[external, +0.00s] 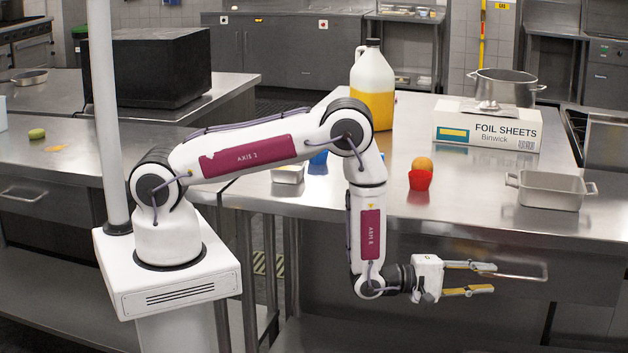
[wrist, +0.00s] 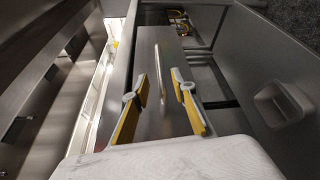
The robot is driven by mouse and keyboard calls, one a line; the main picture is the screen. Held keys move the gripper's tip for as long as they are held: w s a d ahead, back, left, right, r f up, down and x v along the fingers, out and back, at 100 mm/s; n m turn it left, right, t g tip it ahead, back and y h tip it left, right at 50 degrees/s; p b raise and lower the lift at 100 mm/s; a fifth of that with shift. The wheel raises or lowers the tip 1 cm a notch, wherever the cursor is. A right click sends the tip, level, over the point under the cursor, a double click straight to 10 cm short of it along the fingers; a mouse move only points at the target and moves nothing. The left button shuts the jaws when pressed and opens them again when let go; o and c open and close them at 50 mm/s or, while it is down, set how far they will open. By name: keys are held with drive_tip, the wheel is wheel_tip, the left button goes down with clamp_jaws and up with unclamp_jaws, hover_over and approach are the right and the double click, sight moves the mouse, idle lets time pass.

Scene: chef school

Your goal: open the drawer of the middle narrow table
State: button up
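The steel table (external: 375,190) with the foil box has a drawer front (external: 420,245) under its top, which looks shut. Its bar handle (external: 520,274) is on the right part of that front. My gripper (external: 494,277) is open and empty at the handle's left end in the external view, one yellow-padded finger above the other. In the wrist view, the handle (wrist: 161,75) shows between the spread fingertips of my gripper (wrist: 158,78), against the steel drawer front (wrist: 149,122). Whether a finger touches the handle I cannot tell.
On the tabletop are a foil sheets box (external: 487,128), an oil jug (external: 372,85), a red cup (external: 420,180) with an orange ball-like item, and a steel pan (external: 551,191) near the front edge. Another steel table (external: 70,165) stands at the left.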

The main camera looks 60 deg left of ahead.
sight(506, 278)
drive_tip(key=shift+w, duration=0.15)
drive_tip(key=shift+x, duration=3.75)
clamp_jaws()
